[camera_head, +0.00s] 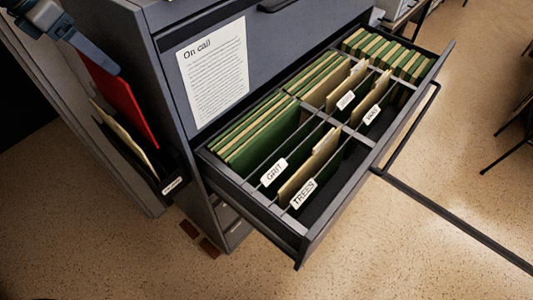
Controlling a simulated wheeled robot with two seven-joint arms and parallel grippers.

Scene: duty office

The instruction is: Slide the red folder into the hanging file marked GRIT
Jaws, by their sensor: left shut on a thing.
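The red folder (122,98) stands tilted in a dark pocket on the left side of the grey cabinet, its lower part hidden by the pocket and cream papers. My left gripper (106,65) is at the upper left, shut on the folder's top edge. The hanging file marked GRIT (273,172) is in the near left part of the open drawer, with its white label facing up. A file marked TREES (302,194) with a cream folder is beside it, nearer the drawer front. My right gripper is not in view.
The open drawer (318,246) juts to the lower right, with metal dividers and several green and cream files. A paper headed "On call" (213,73) is on the cabinet front. The pocket also holds cream papers (124,137).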

